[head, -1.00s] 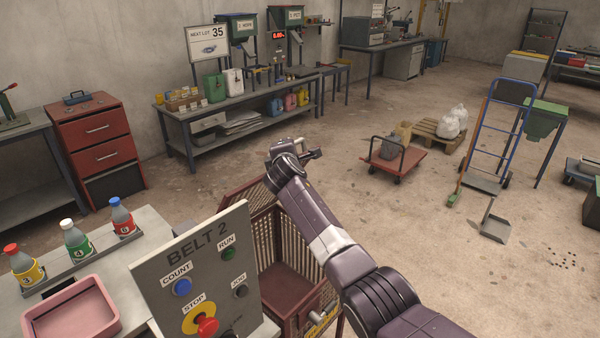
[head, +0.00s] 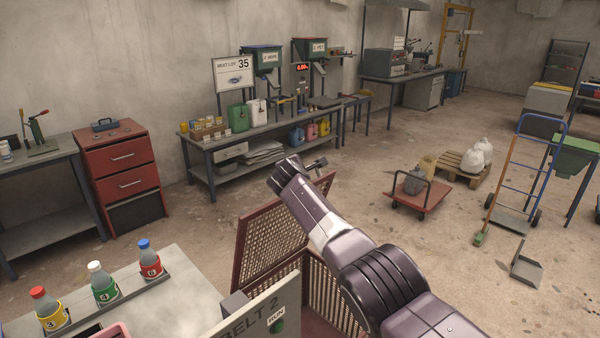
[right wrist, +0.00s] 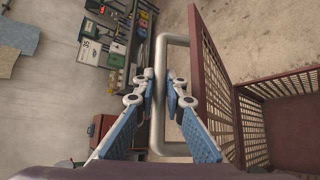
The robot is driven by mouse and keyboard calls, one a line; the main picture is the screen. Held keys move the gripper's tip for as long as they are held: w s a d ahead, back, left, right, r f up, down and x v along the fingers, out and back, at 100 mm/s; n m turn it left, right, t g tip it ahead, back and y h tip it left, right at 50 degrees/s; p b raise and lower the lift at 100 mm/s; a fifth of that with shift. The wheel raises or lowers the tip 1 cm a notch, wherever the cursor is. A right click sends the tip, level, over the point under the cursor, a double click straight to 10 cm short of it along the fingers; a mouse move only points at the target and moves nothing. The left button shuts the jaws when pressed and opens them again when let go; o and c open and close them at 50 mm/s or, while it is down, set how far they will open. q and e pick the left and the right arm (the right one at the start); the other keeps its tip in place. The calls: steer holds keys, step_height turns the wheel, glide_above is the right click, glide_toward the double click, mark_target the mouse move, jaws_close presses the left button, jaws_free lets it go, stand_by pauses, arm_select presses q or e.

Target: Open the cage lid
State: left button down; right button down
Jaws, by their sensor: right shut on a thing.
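The cage (head: 322,290) is maroon with mesh walls and stands at the bottom centre of the head view, partly behind my right arm and the belt panel. Its maroon mesh lid (head: 262,248) stands raised and tilted above the cage. In the right wrist view the lid (right wrist: 212,85) shows edge-on, with the cage (right wrist: 285,97) beside it. A pale metal loop handle (right wrist: 158,138) is on the lid. My right gripper (right wrist: 159,85) is shut on the handle's long bar. In the head view the right gripper (head: 312,166) is at the lid's upper edge. My left gripper is out of view.
The grey BELT 2 panel (head: 262,312) stands close left of the cage. Several capped bottles (head: 104,284) stand on a rack on the table (head: 185,285). A workbench (head: 265,135) lies beyond the lid. Floor to the right is open up to a red cart (head: 420,197).

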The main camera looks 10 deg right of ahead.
steer(key=shift+f, duration=0.15)
steer(key=c, duration=2.3)
jaws_free()
steer(key=shift+o, duration=0.2)
steer(key=shift+v, duration=0.8)
steer(key=shift+s+a+r, duration=0.15)
steer(key=shift+s+r, duration=0.1)
steer(key=shift+s, duration=0.25)
steer(key=v, duration=0.9)
